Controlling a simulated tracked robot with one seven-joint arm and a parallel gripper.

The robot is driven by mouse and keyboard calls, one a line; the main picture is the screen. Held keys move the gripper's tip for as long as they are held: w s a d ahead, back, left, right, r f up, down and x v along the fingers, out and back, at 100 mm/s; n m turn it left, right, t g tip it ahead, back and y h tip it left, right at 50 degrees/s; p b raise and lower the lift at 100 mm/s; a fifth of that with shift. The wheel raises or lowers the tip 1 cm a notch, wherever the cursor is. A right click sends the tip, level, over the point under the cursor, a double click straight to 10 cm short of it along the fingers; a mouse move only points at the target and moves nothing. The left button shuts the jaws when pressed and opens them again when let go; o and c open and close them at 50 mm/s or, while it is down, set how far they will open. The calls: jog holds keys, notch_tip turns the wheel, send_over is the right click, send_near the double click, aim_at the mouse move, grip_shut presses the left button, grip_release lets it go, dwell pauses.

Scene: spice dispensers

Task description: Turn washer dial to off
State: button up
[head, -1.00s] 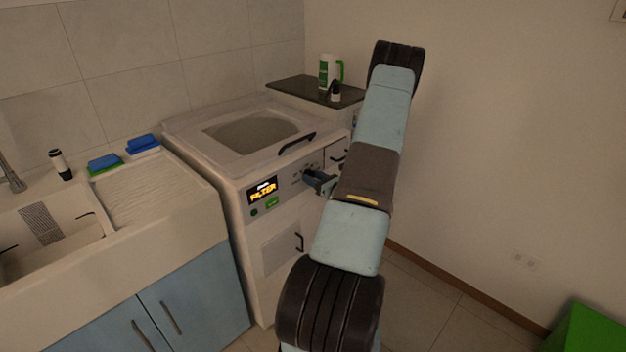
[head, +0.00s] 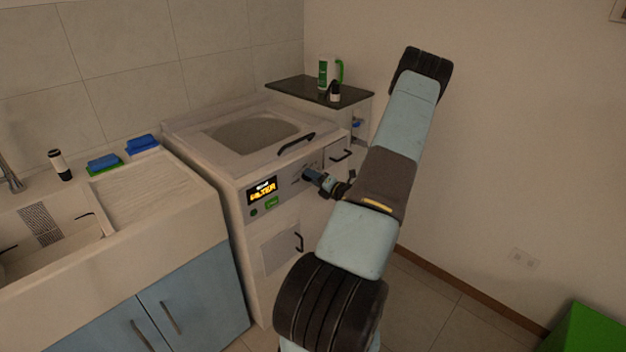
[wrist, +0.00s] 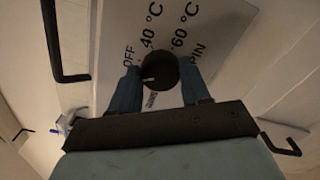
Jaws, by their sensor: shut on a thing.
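The washer (head: 245,150) is a white top-loading machine in the middle of the head view, with a grey control panel on its front. In the wrist view its dial (wrist: 160,72) is a round dark knob with a light pointer mark. The mark points left, toward the lower side of the OFF label (wrist: 130,58). Labels 40 °C, 60 °C and SPIN stand around the knob. My gripper (wrist: 160,88) has its two blue fingers shut on the dial, one on each side. In the head view my gripper (head: 308,174) meets the panel and hides the dial.
A lit display (head: 263,191) and a green button (head: 271,203) are left of the dial. A black lid handle (head: 297,142) sticks out above. A counter with a sink (head: 150,195) stands left; a dark shelf (head: 300,91) holds bottles behind. The wall is to the right.

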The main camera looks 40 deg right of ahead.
jog(key=m, duration=0.5)
jog(key=shift+d+f+m, duration=0.15)
jog(key=shift+d+m, duration=0.05)
jog(key=shift+m, duration=0.2)
dwell(0.4)
jog(key=o, duration=0.7)
jog(key=shift+f, duration=0.1)
jog(key=o, duration=0.4)
jog(key=shift+c, duration=0.2)
jog(key=s, duration=1.3)
jog(key=shift+s+d, duration=0.35)
jog(key=shift+d, duration=0.1)
